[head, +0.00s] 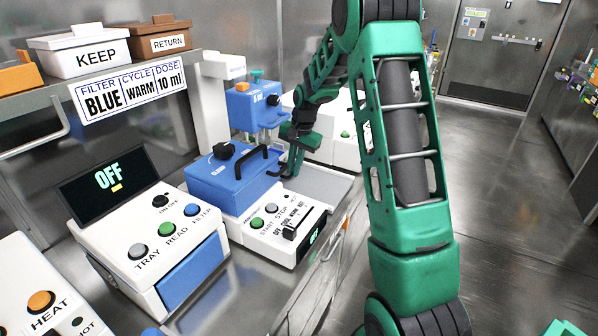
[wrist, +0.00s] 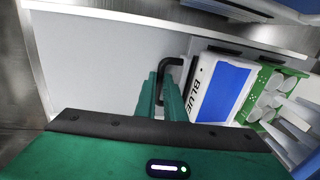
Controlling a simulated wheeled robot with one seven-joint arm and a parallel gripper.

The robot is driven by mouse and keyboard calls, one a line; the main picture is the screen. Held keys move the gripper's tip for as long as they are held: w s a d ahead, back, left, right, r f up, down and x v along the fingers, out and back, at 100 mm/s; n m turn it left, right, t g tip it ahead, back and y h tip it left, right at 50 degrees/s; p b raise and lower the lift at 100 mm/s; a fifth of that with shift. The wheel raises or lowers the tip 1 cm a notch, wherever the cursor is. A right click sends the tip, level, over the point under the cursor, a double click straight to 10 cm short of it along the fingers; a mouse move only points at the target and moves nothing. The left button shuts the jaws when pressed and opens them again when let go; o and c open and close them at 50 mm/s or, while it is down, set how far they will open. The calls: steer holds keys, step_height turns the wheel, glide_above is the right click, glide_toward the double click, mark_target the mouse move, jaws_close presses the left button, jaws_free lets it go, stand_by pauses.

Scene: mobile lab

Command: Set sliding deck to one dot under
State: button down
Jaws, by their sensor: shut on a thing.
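The lab machine has a blue body (head: 225,178) on a white base, with a blue head (head: 250,105) above it. A pale grey flat deck (head: 318,183) extends to its right; a grey surface (wrist: 95,60) fills the left of the wrist view. My gripper (head: 291,168) is low beside the blue body, over the grey deck. In the wrist view my gripper (wrist: 163,88) is shut on a black handle (wrist: 172,62).
A green rack (wrist: 268,90) with pale tubes stands beside the block. The machine's front panel has START and STOP buttons (head: 257,223) and a black slider (head: 290,233). A white reader with an OFF screen (head: 108,178) stands left. Open floor (head: 500,180) lies right.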

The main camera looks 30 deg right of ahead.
steer(key=shift+w, duration=0.1)
steer(key=c, duration=2.1)
jaws_free()
steer(key=r, duration=0.3)
steer(key=s+r, duration=0.1)
steer(key=r, duration=0.3)
steer(key=d+r, duration=0.1)
steer(key=r, duration=0.2)
steer(key=shift+s+r, duration=0.3)
